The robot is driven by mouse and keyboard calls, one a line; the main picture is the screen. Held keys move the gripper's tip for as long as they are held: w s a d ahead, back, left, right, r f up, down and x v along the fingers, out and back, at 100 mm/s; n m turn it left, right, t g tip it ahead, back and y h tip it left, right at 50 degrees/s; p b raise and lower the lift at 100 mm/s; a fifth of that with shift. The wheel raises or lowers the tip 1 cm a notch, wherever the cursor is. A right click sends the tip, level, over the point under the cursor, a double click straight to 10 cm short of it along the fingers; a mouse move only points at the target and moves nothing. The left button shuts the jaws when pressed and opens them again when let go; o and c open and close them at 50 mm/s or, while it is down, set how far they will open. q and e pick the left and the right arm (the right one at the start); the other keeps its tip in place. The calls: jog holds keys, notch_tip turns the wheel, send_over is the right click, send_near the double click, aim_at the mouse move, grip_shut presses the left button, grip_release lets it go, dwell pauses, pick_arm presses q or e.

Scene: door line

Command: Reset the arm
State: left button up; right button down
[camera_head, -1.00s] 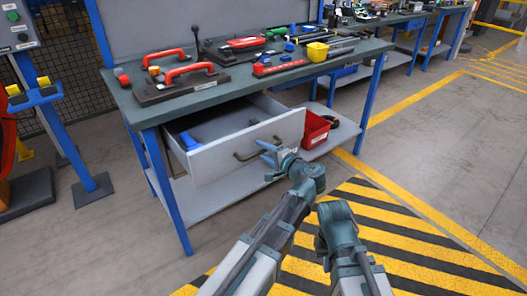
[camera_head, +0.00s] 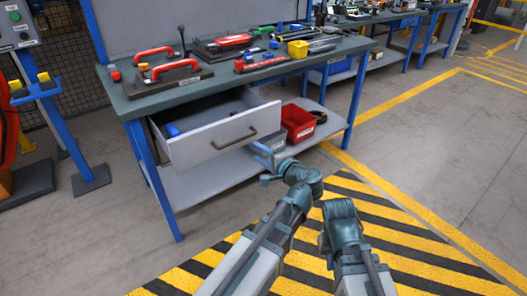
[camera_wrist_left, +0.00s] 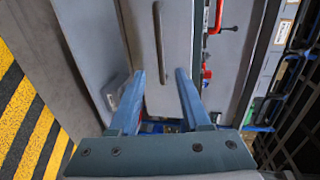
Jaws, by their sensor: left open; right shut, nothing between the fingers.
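My left gripper (camera_head: 268,158) is in front of the workbench drawer in the head view, below and right of its handle (camera_head: 236,139). It is open and empty, apart from the handle. In the left wrist view, the two open fingers (camera_wrist_left: 160,78) point toward the drawer front (camera_wrist_left: 180,50), with the handle (camera_wrist_left: 158,40) lined up between them in the picture. The drawer (camera_head: 215,143) is pulled out, with a blue item (camera_head: 171,130) inside. My right arm shows at the lower middle of the head view, but its gripper cannot be seen.
A red bin (camera_head: 297,122) stands on the lower shelf (camera_head: 205,180). A blue stand (camera_head: 75,140) is at left. Striped floor (camera_head: 390,220) lies around my arms; open floor (camera_head: 430,130) is at right.

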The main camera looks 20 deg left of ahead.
pick_arm(q)
jog(key=shift+s+d, duration=0.15)
jog(key=shift+d, duration=0.05)
pick_arm(e)
jog(key=shift+s+d, duration=0.1)
jog(key=shift+d, duration=0.15)
pick_arm(q)
jog(key=s+d+f+n+g+h, duration=0.3)
jog(key=s+d+f+g+h, duration=0.2)
jog(key=s+f, duration=0.6)
jog(key=s+d+f+g+h, duration=0.5)
jog(key=s+d+f+h, duration=0.1)
jog(key=s+d, duration=0.4)
notch_tip(320, 180, up, 27)
jog(key=p, duration=2.7)
jog(key=shift+w+n, duration=0.3)
pick_arm(e)
notch_tip(320, 180, up, 27)
jog(key=shift+r, duration=0.2)
